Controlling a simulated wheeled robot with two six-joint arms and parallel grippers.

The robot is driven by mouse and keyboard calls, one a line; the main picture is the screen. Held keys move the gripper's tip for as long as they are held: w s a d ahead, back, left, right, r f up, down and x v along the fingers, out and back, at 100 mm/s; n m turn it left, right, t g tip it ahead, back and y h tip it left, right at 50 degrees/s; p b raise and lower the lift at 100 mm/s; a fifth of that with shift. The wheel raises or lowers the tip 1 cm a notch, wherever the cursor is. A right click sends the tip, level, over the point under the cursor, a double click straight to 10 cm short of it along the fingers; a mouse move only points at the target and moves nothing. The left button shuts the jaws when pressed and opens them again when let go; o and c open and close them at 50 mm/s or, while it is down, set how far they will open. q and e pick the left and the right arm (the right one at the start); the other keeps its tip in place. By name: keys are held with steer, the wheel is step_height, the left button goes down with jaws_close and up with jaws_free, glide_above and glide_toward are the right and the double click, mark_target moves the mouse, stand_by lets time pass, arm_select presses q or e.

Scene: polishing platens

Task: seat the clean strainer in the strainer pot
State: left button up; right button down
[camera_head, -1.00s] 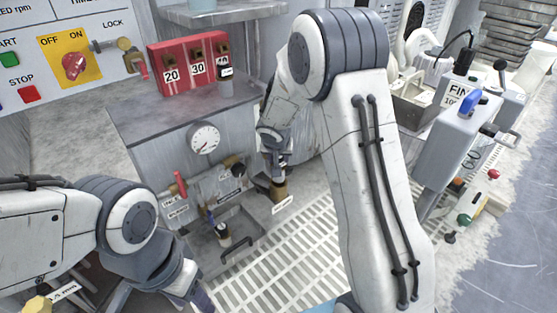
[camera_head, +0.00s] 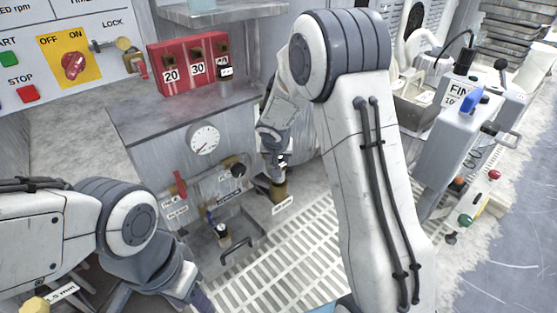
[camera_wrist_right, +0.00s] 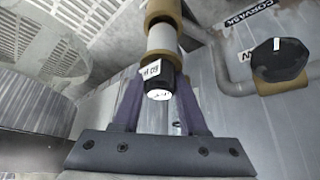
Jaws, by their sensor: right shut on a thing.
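My right gripper (camera_head: 276,178) is at the brass strainer pot (camera_head: 279,190), low beside the grey cabinet. In the right wrist view my right gripper (camera_wrist_right: 158,100) has its two purple fingers shut on the black, white-labelled top of a strainer (camera_wrist_right: 152,70). Beyond that top, a brown band and a pale cylinder lead toward a brass part (camera_wrist_right: 163,12). I cannot tell how deep the strainer sits in the pot. A second black-topped piece (camera_head: 222,235) stands in the tray below the cabinet. My left gripper (camera_head: 200,300) is at the bottom edge, its fingertips barely visible.
The cabinet carries a gauge (camera_head: 203,139), a red valve handle (camera_head: 180,184) and a black knob (camera_head: 239,170). The slatted floor (camera_head: 285,245) is open.

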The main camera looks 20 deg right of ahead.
stand_by(0.6)
steer(key=shift+f+b, duration=2.35)
steer(key=shift+b, duration=0.4)
steer(key=shift+f, duration=0.95)
steer(key=shift+c, duration=1.8)
jaws_free()
steer(key=shift+r, duration=0.1)
steer(key=p+v, duration=0.5)
steer(key=v, duration=0.5)
steer(key=shift+s+r, duration=0.1)
